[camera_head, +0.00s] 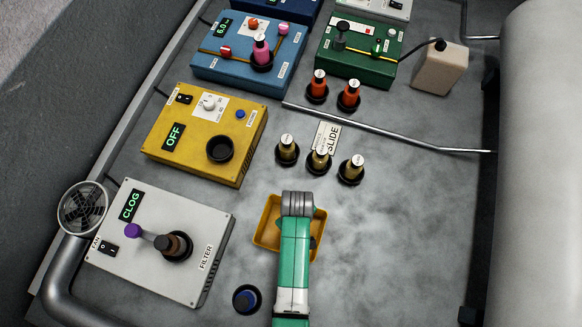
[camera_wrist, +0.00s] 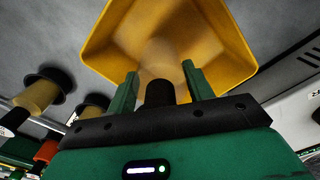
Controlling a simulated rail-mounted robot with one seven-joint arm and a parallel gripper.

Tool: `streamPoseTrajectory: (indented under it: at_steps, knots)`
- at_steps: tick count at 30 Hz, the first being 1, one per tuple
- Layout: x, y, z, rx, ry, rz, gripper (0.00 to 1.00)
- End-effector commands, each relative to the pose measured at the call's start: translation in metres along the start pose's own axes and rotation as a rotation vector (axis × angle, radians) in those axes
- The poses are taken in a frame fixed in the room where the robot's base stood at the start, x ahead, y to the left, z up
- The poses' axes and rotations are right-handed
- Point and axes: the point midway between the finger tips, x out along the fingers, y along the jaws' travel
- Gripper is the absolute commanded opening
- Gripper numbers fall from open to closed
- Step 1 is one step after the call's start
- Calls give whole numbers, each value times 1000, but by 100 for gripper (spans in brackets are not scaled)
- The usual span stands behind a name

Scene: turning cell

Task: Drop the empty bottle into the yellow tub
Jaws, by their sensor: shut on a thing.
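The yellow tub (camera_head: 264,227) sits on the bench, partly covered by my arm in the head view. In the wrist view the tub (camera_wrist: 222,42) fills the top middle, its open inside facing the camera. My gripper (camera_wrist: 160,84) is shut on a small clear bottle (camera_wrist: 161,56) with a dark cap (camera_wrist: 160,93). The bottle looks empty and lies in front of the tub's inside in the wrist view. In the head view my arm's end is over the tub and hides the bottle and fingers. I cannot tell the bottle's exact height above the tub.
Several amber bottles in black holders (camera_head: 287,150) stand beyond the tub near the SLIDE sign (camera_head: 326,139). A grey filter box (camera_head: 150,261) reading CLOG and a yellow box (camera_head: 171,162) reading OFF stand left. Bench to the right is clear.

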Motion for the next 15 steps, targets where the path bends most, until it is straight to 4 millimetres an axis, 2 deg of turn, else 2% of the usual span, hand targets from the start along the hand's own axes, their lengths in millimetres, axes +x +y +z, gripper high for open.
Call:
streamPoseTrajectory:
  at_steps: [3,4,7,15]
  knots:
    - [-2,0,0,0,0,0,28]
    - [-2,0,0,0,0,0,55]
    - [-2,0,0,0,0,0,75]
    - [-2,0,0,0,0,0,77]
